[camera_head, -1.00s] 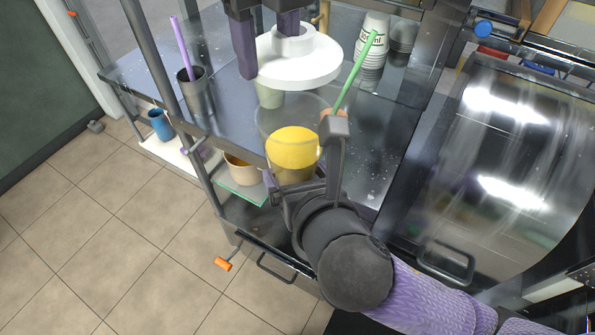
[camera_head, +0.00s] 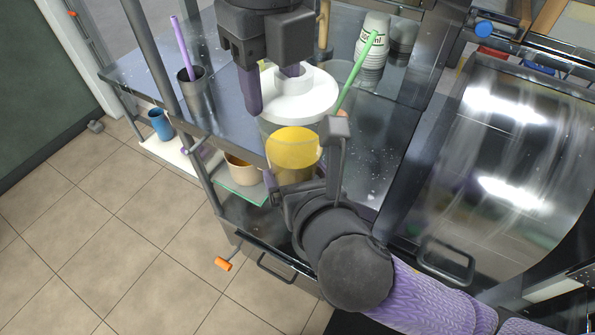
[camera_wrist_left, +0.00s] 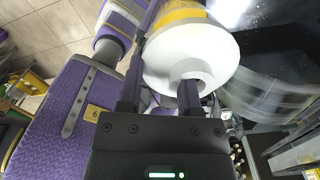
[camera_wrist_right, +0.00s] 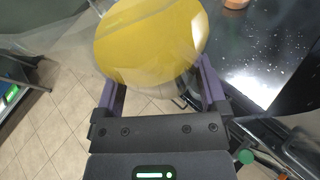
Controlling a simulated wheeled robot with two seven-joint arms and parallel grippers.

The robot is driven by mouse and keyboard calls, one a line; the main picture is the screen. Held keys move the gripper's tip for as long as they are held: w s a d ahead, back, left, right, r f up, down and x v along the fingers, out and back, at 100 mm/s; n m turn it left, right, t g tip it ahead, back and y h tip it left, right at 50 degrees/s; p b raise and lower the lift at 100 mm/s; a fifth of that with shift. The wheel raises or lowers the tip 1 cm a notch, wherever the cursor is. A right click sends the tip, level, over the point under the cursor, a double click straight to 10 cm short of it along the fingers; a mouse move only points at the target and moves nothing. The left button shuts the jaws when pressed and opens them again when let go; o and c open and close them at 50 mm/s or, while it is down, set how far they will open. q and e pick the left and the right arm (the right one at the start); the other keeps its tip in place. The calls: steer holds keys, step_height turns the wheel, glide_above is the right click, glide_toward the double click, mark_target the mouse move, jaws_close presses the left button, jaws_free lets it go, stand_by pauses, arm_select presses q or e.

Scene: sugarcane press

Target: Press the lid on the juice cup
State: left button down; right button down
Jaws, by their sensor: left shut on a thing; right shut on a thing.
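The juice cup (camera_head: 292,150) is clear with yellow juice and stands between the fingers of my right gripper (camera_head: 305,165), which is shut on it. In the right wrist view the yellow cup (camera_wrist_right: 150,45) fills the space between the fingers. The rim is hidden, so I cannot tell whether the lid is fully seated.
A dark cup (camera_head: 196,92) with a purple stick stands on the metal table (camera_head: 150,72) at left. A green stick (camera_head: 357,72) rises just right of the lid. White stacked cups (camera_head: 371,50) stand behind it. A large shiny drum (camera_head: 500,150) is at right.

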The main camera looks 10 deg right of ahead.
mark_target(294, 152)
stand_by(0.5)
arm_select(q)
steer(key=shift+f, duration=0.9)
steer(key=shift+f, duration=0.8)
stand_by(0.4)
steer(key=shift+r, duration=0.45)
steer(key=shift+a+r, duration=0.1)
steer(key=shift+r, duration=0.1)
stand_by(0.7)
steer(key=shift+f, duration=0.85)
stand_by(0.6)
steer(key=shift+s+r, duration=0.1)
steer(key=shift+r, duration=0.4)
